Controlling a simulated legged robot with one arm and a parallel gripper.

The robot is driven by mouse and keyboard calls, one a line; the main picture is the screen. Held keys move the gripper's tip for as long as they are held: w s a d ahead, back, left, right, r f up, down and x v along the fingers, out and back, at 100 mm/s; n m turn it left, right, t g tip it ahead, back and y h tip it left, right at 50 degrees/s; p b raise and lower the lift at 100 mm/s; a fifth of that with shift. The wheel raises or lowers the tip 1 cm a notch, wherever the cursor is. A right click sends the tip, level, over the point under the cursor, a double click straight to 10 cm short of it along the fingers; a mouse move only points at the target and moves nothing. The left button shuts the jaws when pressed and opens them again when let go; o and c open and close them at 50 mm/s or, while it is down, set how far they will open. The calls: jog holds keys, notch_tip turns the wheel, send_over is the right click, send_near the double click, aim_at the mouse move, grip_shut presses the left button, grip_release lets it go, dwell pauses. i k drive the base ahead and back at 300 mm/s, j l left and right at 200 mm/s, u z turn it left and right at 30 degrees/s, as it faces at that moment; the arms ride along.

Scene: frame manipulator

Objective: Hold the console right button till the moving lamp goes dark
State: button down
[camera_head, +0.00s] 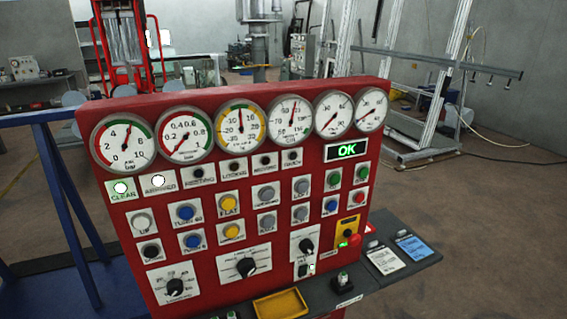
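A red console panel (222,275) stands in front of me, slightly angled. In its lamp row, the CLEAR lamp (121,188) and the lamp next to it, seemingly ARMED (158,182), are lit white. Another green-topped control is cut off at the bottom edge. My gripper is not in view.
Round gauges line the console's top, above an OK display (346,151). Coloured buttons and black knobs (245,267) fill the face. A yellow tray (280,304) and two cards (384,259) lie on the ledge. A blue frame (65,200) stands left.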

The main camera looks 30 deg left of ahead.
aim_at(302, 214)
jog(key=u, duration=1.05)
